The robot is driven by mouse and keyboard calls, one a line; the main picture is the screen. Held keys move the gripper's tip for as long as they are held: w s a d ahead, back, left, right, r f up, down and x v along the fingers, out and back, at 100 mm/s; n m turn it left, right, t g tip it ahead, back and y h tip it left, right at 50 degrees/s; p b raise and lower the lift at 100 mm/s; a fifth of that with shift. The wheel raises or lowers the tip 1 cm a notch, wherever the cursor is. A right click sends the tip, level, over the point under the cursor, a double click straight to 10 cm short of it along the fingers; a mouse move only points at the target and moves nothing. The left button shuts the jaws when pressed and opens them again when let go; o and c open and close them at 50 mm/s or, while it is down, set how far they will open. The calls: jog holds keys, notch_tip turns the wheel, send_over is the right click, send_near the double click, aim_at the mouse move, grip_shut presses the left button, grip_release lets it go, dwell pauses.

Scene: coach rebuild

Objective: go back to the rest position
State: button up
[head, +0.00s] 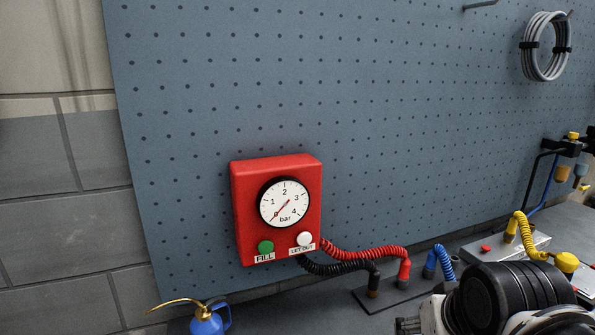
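A part of my arm (508,295), black and white, shows at the bottom right in the head view. It is cut off by the lower edge, and my gripper's fingers do not show. A red box (240,215) is on the blue-grey pegboard, left of my arm. Its round white gauge (284,203) is marked in bar, and the red needle points to the lower left, near the low end. Below the gauge are a green button (265,248) labelled FILL and a white button (305,239) labelled LET OUT.
A red coiled hose (365,254) and a black one (335,268) run from the box to fittings on the bench. A blue oil can (208,322) stands at the bottom left. A yellow coiled hose (523,235) is behind my arm. A grey cable coil (529,62) hangs upper right.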

jog(key=shift+s+a+f+n, duration=0.25)
jog(key=shift+s+f+n, duration=0.25)
jog(key=shift+s+f, duration=0.45)
